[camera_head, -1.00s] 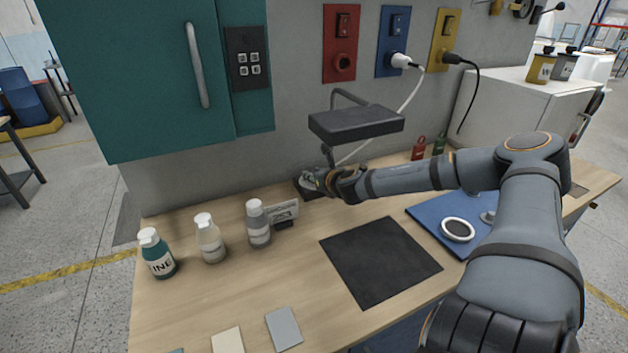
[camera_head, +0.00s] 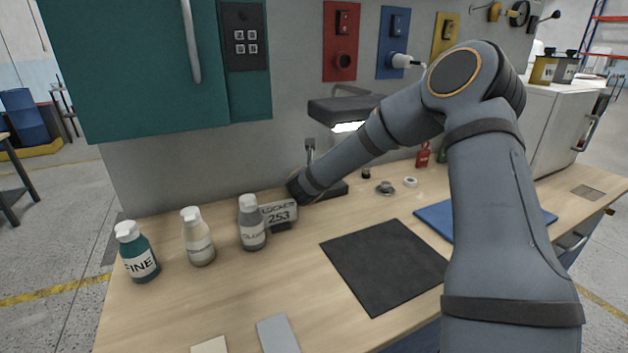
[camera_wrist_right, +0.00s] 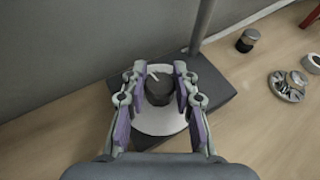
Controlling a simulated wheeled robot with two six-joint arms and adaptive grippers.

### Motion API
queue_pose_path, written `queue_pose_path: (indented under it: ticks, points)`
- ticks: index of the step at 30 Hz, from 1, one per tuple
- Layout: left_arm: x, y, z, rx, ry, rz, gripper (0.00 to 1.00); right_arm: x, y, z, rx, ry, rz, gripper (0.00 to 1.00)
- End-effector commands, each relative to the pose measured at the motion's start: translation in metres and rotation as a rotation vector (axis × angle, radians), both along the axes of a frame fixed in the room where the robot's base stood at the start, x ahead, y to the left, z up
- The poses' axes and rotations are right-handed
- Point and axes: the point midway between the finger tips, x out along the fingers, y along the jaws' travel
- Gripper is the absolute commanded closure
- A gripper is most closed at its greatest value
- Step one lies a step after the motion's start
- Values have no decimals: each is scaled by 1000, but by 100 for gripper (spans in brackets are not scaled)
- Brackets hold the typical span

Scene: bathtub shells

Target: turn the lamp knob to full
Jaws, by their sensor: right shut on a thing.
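The lamp stands by the wall with its dark head (camera_head: 347,110) lit bright underneath. The right wrist view shows the lamp's dark base (camera_wrist_right: 222,90) with a pale round dial (camera_wrist_right: 158,118) and a dark knob (camera_wrist_right: 159,88) bearing a white pointer line. My right gripper (camera_wrist_right: 159,85) is shut on the knob, one finger on each side. In the head view my right arm crosses in from the right and its wrist hides the knob. My left gripper is not in view.
Several bottles (camera_head: 198,238) and a "LOCKER 253" sign (camera_head: 278,216) stand left of the lamp. A black mat (camera_head: 383,265) lies in front. A red padlock-like item (camera_head: 423,155) and small round parts (camera_head: 385,188) lie to the right. A teal cabinet (camera_head: 140,75) hangs above left.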

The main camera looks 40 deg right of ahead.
Motion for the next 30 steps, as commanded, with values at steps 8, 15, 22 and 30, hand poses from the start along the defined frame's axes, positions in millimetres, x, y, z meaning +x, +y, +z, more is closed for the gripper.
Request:
queue_pose_path:
  ticks: [8,15,22,30]
  points:
    - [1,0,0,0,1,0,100,0,0,0,1,2,-3,100]
    - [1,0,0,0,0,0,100,0,0,0,1,1,-3,56]
    - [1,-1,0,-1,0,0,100,0,0,0,1,1,-3,48]
    - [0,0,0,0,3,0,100,-11,14,9,1,-1,-1,48]
